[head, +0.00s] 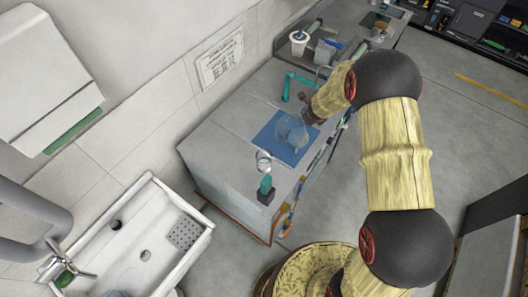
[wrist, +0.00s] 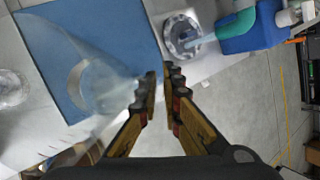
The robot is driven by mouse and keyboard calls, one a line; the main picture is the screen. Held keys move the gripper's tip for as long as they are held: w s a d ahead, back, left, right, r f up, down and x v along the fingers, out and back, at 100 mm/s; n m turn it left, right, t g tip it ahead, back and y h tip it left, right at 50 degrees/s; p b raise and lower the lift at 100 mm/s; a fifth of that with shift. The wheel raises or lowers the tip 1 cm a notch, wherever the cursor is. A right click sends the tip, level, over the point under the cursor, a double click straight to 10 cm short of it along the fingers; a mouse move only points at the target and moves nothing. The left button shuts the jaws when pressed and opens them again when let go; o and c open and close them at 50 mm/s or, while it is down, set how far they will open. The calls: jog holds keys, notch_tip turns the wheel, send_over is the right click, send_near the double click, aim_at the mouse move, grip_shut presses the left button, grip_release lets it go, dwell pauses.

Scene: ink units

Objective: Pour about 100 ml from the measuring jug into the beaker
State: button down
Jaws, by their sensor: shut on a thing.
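The clear measuring jug (head: 291,131) is over the blue mat on the counter in the head view. My gripper (head: 308,117) is at its right side. In the wrist view the see-through jug (wrist: 100,82) is left of my gripper (wrist: 160,92), whose fingers are close together and shut on its near side. The part between the fingertips is hard to make out. I cannot tell the jug's liquid level or whether it touches the mat. A clear glass beaker (head: 263,160) stands apart on the bare counter, nearer the front; it also shows at the wrist view's left edge (wrist: 12,88).
The blue mat (head: 268,137) lies under the jug. A teal item on a black base (head: 265,190) stands near the counter's front end. A white sink (head: 140,245) is at lower left.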

jog(key=shift+w+d+f+g+y+p, duration=0.3)
jog(key=shift+y+p, duration=0.2)
jog(key=shift+p, duration=1.2)
jog(key=p, duration=0.3)
jog(key=f+y+p, duration=0.1)
jog(key=p, duration=0.3)
jog(key=d+f+g+y+p, duration=0.1)
jog(key=p, duration=0.2)
jog(key=shift+w+f+m, duration=0.15)
jog(key=shift+w+m, duration=0.15)
jog(key=shift+w, duration=0.1)
jog(key=p, duration=0.3)
jog(key=shift+f+g, duration=0.15)
jog(key=shift+g, duration=0.15)
jog(key=shift+w+f+y+b, duration=0.15)
jog(key=shift+f+y+b, duration=0.35)
jog(key=shift+y+b, duration=0.1)
jog(key=shift+d, duration=0.1)
